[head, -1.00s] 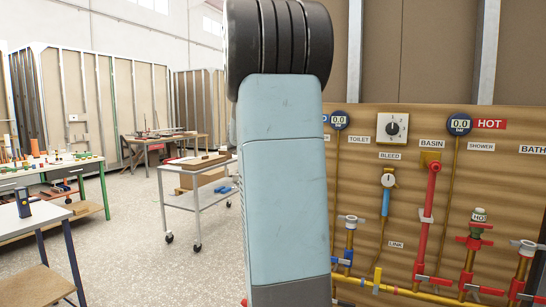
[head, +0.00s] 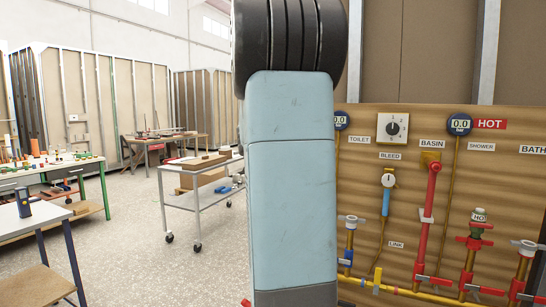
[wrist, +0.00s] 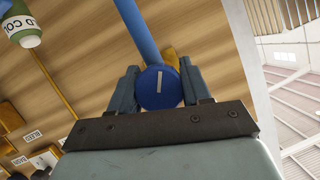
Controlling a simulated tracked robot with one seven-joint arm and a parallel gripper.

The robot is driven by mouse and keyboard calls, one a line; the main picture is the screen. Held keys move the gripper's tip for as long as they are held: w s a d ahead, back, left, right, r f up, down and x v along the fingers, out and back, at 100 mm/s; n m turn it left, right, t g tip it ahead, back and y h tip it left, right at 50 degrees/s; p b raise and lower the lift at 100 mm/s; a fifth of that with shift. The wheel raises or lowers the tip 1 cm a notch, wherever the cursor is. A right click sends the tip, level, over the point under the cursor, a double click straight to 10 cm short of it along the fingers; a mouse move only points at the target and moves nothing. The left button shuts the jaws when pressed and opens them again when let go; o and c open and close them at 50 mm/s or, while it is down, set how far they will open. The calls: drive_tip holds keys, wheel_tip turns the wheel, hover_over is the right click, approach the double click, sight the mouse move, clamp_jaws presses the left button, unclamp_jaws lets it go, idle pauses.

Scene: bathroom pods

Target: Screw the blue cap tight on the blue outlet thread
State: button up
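In the wrist view the round blue cap (wrist: 158,88) faces the camera, with a white line on its face running nearly straight up and down. My gripper (wrist: 159,88) has one finger against each side of it and looks shut on it. A blue pipe (wrist: 138,32) runs up and to the left from behind the cap. The cap hides the outlet thread, so I cannot tell how far on it sits. In the head view my own arm hides the gripper, the cap and the outlet.
The wooden board carries a gauge by the HOT label (head: 459,124), a BLEED valve (head: 388,181), a red BASIN pipe (head: 428,215) and several taps.

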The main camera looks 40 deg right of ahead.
drive_tip(key=o, duration=0.5)
drive_tip(key=v, duration=1.3)
drive_tip(key=shift+s+a+f, duration=0.1)
drive_tip(key=shift+s+a, duration=0.05)
drive_tip(key=shift+a, duration=0.2)
drive_tip(key=s+a+f+n+y, duration=0.4)
drive_tip(key=s+a+n, duration=0.1)
drive_tip(key=a, duration=0.5)
drive_tip(key=s+a+f+n+y, duration=0.4)
drive_tip(key=s+a, duration=0.4)
drive_tip(key=a, duration=0.2)
drive_tip(key=s+a+f+n+g+y, duration=0.1)
drive_tip(key=s+a+f+n+y, duration=0.2)
drive_tip(key=s+a+f+n, duration=0.3)
drive_tip(key=shift+s+a+n+y, duration=0.1)
drive_tip(key=shift+s+a+y, duration=0.1)
drive_tip(key=shift+a, duration=0.6)
drive_tip(key=shift+s+a+n+y, duration=0.1)
drive_tip(key=shift+s+a, duration=0.1)
drive_tip(key=shift+a, duration=0.6)
drive_tip(key=shift+s+a+n+y, duration=0.1)
drive_tip(key=shift+s+a, duration=0.1)
drive_tip(key=shift+a, duration=0.6)
